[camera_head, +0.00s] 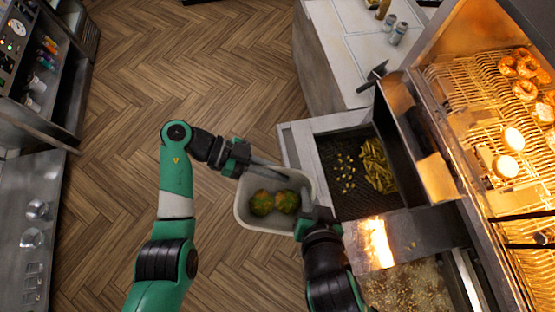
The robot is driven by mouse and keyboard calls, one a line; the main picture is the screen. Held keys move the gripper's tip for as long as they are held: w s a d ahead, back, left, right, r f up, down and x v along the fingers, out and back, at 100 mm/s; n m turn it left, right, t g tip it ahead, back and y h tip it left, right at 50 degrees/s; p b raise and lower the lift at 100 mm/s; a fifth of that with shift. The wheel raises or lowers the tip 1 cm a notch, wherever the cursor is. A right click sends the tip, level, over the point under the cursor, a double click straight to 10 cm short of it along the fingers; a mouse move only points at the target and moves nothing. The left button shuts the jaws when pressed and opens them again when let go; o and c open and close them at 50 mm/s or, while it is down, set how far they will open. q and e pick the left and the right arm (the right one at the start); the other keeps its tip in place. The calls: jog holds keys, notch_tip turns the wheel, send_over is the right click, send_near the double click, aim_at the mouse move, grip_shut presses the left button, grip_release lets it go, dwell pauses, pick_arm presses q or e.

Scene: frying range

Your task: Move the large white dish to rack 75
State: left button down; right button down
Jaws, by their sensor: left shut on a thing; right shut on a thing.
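The large white dish (244,210) is near the middle of the view, held over the wood floor beside the fryer counter. Two round green and orange-brown food pieces (274,202) lie in it. My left gripper (250,161) is shut on the dish's far rim at its upper left. My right gripper (308,208) is shut on the dish's right side, and its body hides part of that rim. I cannot make out a label for rack 75 in this view.
A fry basin (345,160) with fries stands right of the dish, with bubbling oil (408,290) below it. A lit wire rack (470,110) with bread rings and pale round items fills the right. A steel counter (30,230) stands at left. The floor (190,70) between is clear.

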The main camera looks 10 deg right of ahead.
dwell(0.5)
jog(key=c, duration=0.9)
grip_release()
jog(key=shift+c, duration=0.2)
